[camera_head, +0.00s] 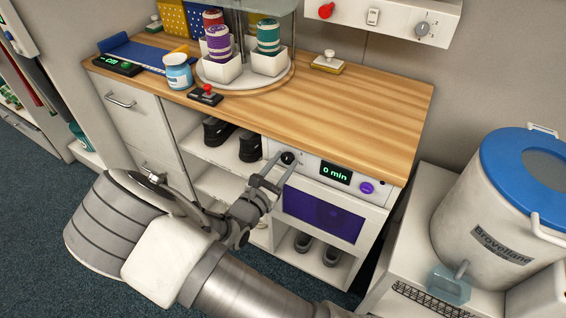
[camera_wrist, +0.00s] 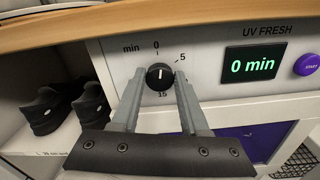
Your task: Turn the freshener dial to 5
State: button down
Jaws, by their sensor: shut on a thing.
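The freshener's black dial (camera_wrist: 159,77) is on its white front panel, left of the display. Its white mark points up at 0. The labels 5 and 15 also show around it, and part of the scale is hidden by my fingers. The display (camera_wrist: 251,64) reads 0 min under the words UV FRESH. My gripper (camera_wrist: 160,82) is shut on the dial, one finger at each side. In the head view, my gripper (camera_head: 275,168) reaches the dial (camera_head: 288,158) from the lower left.
The purple start button (camera_wrist: 307,64) is right of the display. A wooden counter (camera_head: 350,100) overhangs the panel. Black shoes (camera_head: 250,147) stand on the shelf at left. A purple-windowed door (camera_head: 318,213) is below the panel. A white drum with a blue lid (camera_head: 520,165) stands at right.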

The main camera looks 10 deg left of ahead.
jog(key=m+b, duration=0.1)
jog(key=m, duration=0.4)
jog(key=shift+d+f+m, duration=0.1)
jog(key=shift+m, duration=0.2)
jog(key=shift+m+b, duration=0.95)
jog(key=shift+m, duration=0.85)
jog(key=shift+c, duration=2.1)
grip_release()
jog(key=shift+s, duration=0.15)
jog(key=p+v, duration=0.2)
jog(key=v, duration=1.5)
jog(key=shift+m, duration=0.3)
